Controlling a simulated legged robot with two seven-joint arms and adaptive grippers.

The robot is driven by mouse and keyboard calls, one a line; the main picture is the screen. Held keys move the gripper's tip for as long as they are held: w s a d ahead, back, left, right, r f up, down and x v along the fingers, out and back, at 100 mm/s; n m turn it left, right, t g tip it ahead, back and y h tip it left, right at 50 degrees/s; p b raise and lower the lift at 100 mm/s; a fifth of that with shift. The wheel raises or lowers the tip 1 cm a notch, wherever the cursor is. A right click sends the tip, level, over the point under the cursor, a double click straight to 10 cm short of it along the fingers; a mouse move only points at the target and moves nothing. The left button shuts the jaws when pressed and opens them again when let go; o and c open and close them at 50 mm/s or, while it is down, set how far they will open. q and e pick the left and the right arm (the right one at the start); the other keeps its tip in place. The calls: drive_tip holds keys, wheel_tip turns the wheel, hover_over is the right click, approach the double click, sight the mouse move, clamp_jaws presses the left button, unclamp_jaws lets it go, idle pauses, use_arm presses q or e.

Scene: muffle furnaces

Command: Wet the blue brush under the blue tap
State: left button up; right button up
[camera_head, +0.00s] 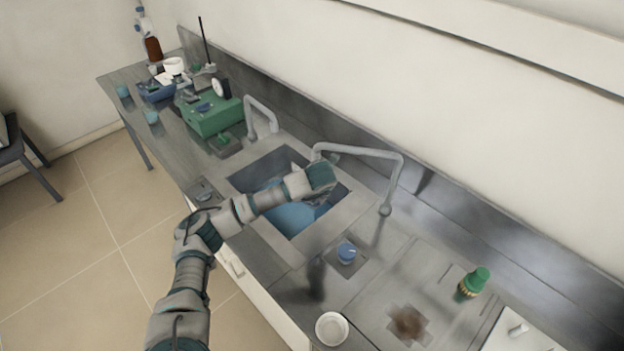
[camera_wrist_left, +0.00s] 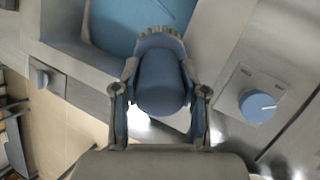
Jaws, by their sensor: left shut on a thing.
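My left gripper (camera_head: 320,182) is over the sink, under the end of the right-hand grey tap (camera_head: 385,156). In the left wrist view my left gripper (camera_wrist_left: 160,93) is shut on the blue brush (camera_wrist_left: 161,72), whose tan bristles point away from me over the sink. The head view hides most of the brush behind the gripper. A blue knob (camera_head: 347,251) sits on the counter in front of that tap; it also shows in the left wrist view (camera_wrist_left: 257,106). No water stream is clearly visible. My right gripper is not in view.
The sink (camera_head: 262,168) has a blue bottom. A second grey tap (camera_head: 249,118) stands left, near a green knob (camera_head: 223,139). A green brush (camera_head: 472,284) and a white dish (camera_head: 331,329) are on the right counter. A green box (camera_head: 213,114) stands at the left.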

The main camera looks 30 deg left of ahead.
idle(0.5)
use_arm(q)
drive_tip(key=s+d+r+p, duration=0.2)
drive_tip(key=s+r, duration=0.2)
drive_tip(key=shift+d+p, duration=0.35)
drive_tip(key=shift+d, duration=0.05)
drive_tip(key=shift+s, duration=0.1)
idle(0.3)
